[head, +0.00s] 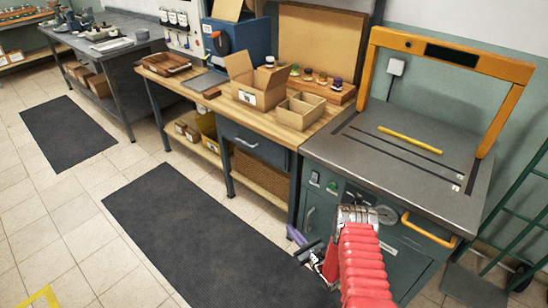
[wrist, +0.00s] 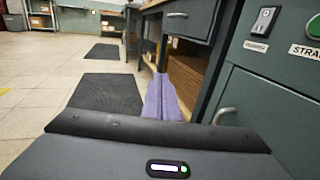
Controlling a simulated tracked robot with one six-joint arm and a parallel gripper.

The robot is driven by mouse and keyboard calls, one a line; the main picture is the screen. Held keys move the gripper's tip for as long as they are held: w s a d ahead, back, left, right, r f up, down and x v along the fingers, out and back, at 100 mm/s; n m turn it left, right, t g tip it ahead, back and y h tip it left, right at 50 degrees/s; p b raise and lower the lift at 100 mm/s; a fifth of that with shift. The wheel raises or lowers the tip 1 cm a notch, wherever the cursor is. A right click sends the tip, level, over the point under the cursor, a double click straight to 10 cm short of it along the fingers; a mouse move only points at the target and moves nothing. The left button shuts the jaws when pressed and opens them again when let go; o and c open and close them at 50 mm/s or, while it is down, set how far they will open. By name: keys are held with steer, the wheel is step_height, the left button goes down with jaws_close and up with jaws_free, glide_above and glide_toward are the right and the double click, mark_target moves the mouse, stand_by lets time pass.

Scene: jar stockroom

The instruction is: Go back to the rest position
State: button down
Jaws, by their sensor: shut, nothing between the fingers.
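My gripper (head: 293,233) hangs low at the end of my red arm, in front of the grey-green machine cabinet and beside the wooden workbench. Its purple fingers point away from me toward the bench's lower part. In the wrist view my gripper (wrist: 161,85) shows its two purple fingers side by side, closed together with nothing between them. The gripper is above the floor, near the dark mat, and appears to touch nothing.
The strapping machine (head: 405,155) with its orange arch stands at right. The wooden workbench (head: 200,88) holds an open carton (head: 258,97), a divided box (head: 300,108) and several jars. A dark mat (head: 190,240) lies on open tiled floor at left. A green trolley (head: 520,210) stands far right.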

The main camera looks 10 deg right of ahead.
steer(key=s+a+f+n+g+y, duration=0.35)
steer(key=s+a+g, duration=0.25)
steer(key=s+a, duration=0.25)
steer(key=s+a+r+n+g+y, duration=0.1)
steer(key=s+a+r+n+g, duration=0.25)
steer(key=r+n, duration=0.2)
steer(key=s+a+r+n+g+y, duration=0.2)
steer(key=s+r+n+g, duration=0.25)
steer(key=r, duration=0.25)
steer(key=s+d+r+n+t+h, duration=0.1)
steer(key=s+d+r+n+h, duration=0.3)
steer(key=r, duration=1.1)
steer(key=s+d+r+n+t+h, duration=0.1)
steer(key=s+d+r+n+h, duration=0.2)
steer(key=s+r, duration=0.7)
steer(key=s+d+r+n+t+h, duration=0.1)
steer(key=s+d+r+n+h, duration=0.3)
steer(key=r, duration=1.6)
steer(key=s+n+h, duration=0.3)
steer(key=n, duration=0.3)
steer(key=shift+d+n, duration=0.3)
steer(key=shift+n, duration=0.05)
